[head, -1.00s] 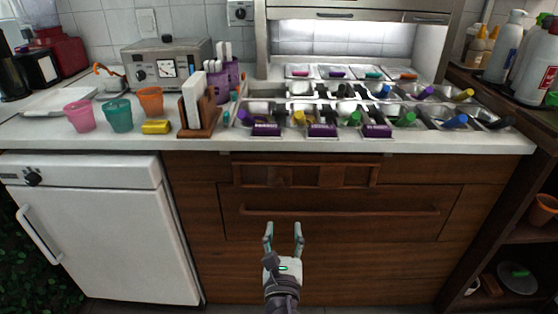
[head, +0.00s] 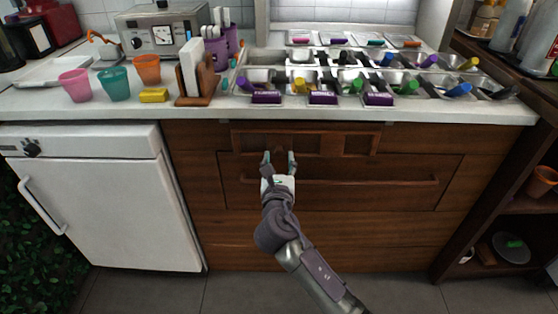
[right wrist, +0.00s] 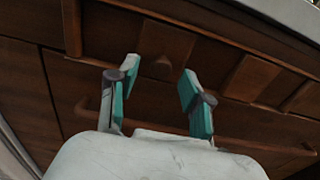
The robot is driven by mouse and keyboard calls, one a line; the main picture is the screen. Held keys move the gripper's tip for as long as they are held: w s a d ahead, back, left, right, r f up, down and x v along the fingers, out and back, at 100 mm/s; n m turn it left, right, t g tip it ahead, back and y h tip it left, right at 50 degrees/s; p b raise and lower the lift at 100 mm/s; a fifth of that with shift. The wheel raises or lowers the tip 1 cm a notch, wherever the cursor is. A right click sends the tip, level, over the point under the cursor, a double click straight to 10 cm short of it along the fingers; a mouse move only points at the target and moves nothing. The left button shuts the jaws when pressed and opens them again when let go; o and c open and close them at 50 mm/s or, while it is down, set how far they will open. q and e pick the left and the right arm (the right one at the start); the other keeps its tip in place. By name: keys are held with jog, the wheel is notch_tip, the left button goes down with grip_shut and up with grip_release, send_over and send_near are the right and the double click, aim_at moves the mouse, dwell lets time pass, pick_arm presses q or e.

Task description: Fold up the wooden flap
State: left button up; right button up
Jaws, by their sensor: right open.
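The wooden flap (head: 306,140) hangs down against the cabinet front, just under the counter edge and above a long wooden drawer handle (head: 400,182). My right gripper (head: 279,157) is open and empty, in front of the flap's lower edge, left of its middle. In the right wrist view the two teal-padded fingers (right wrist: 158,80) stand apart with the dark flap (right wrist: 212,62) and its wooden blocks beyond them. I cannot tell whether the fingertips touch the flap. My left gripper is not in view.
The counter (head: 200,112) above holds topping trays with purple labels (head: 323,98), cups, a yellow sponge (head: 153,95) and a wooden napkin holder (head: 196,93). A white fridge (head: 105,200) stands left, a dark shelf (head: 500,160) right. The floor in front is clear.

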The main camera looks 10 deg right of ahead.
jog(key=shift+w+d, duration=0.15)
jog(key=shift+w, duration=0.3)
jog(key=shift+c, duration=0.2)
grip_shut()
